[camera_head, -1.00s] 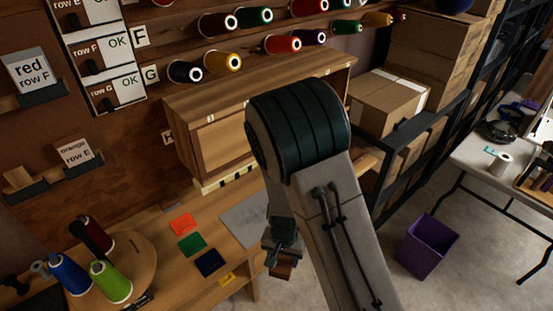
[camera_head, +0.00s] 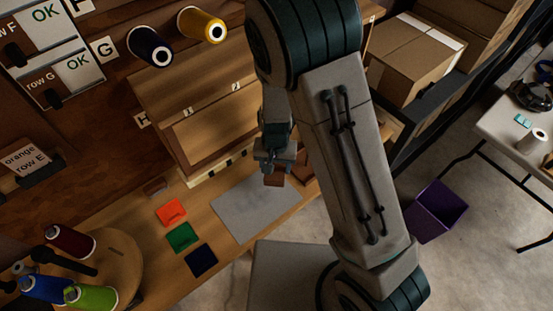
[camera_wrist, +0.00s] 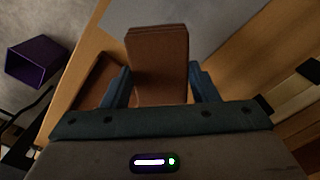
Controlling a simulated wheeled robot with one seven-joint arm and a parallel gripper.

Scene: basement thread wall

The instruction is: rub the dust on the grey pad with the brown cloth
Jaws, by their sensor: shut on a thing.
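The flat grey pad (camera_head: 245,210) lies on the wooden bench, with faint mottling on it; I cannot clearly make out the dust. It also shows at the top of the wrist view (camera_wrist: 215,20). My gripper (camera_head: 274,170) is shut on the brown cloth (camera_head: 273,180), a folded block that juts out between the two fingers in the wrist view (camera_wrist: 158,60). The cloth is at the pad's far right end in the head view. I cannot tell whether it touches the pad. My arm hides part of the bench's right end.
Orange (camera_head: 171,212), green (camera_head: 182,238) and dark blue (camera_head: 201,261) squares lie left of the pad. A wooden cabinet (camera_head: 215,130) stands behind it. A round board (camera_head: 120,260) holds thread cones at left. A purple bin (camera_head: 436,210) stands on the floor at right.

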